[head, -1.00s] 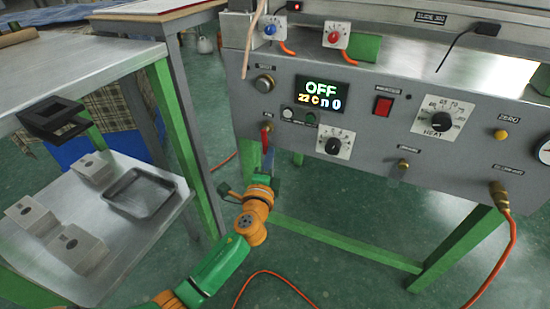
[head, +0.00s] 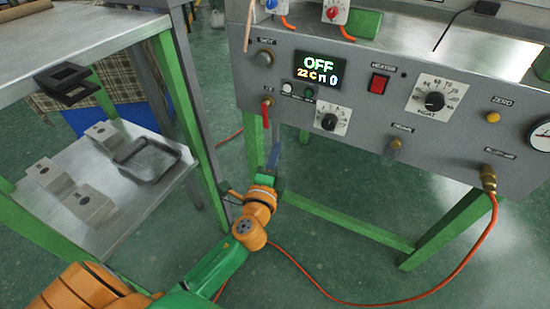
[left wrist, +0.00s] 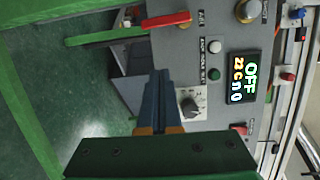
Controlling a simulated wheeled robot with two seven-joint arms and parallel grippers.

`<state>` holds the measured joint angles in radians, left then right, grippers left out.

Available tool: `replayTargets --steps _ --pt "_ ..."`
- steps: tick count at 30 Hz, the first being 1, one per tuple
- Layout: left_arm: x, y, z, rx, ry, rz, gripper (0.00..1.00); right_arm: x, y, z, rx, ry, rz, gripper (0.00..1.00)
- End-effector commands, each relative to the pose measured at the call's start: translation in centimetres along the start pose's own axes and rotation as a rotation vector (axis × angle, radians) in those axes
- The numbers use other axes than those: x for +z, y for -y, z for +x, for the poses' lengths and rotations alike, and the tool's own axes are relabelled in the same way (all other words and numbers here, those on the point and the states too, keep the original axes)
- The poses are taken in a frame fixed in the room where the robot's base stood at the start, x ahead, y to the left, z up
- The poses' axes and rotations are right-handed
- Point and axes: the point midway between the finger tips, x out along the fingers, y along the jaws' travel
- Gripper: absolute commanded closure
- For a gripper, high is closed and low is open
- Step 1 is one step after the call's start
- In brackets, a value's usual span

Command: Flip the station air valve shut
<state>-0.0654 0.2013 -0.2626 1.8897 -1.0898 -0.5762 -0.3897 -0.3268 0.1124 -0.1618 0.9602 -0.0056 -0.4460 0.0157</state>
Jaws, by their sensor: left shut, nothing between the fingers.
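The station air valve is a small red lever (head: 265,113) on the lower left of the grey control panel (head: 350,150). The lever hangs down from its fitting in the head view. In the left wrist view, which is turned sideways, the red lever (left wrist: 167,20) is at the top and points left. My left gripper (head: 273,152) is shut and empty, with its blue fingers upright just below the lever and apart from it. The shut fingers (left wrist: 158,85) also show in the left wrist view. My right gripper is not in view.
The panel also carries an OFF display (head: 318,70), a red switch (head: 380,84) and dials. A shelf (head: 80,205) with several grey blocks and a dark tray (head: 147,160) stands to the left. An orange hose (head: 430,290) runs across the floor.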

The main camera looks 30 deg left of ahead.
Motion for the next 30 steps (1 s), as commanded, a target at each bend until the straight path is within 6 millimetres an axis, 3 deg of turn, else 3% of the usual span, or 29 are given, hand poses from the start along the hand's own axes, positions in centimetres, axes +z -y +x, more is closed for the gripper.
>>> replayTargets --steps 6,11,25,30 --pt "-0.3 0.5 -2.7 0.008 -0.004 -0.042 1.0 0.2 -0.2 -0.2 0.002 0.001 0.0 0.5" --pt "-0.4 0.3 -2.5 0.02 0.001 -0.091 1.0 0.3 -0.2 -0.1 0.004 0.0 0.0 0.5" --pt "-0.4 -0.1 7.1 0.019 0.002 -0.089 1.0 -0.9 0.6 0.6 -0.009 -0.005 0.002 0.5" --pt "2.2 -0.3 7.8 0.023 0.002 -0.086 1.0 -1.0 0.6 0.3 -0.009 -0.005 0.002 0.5"
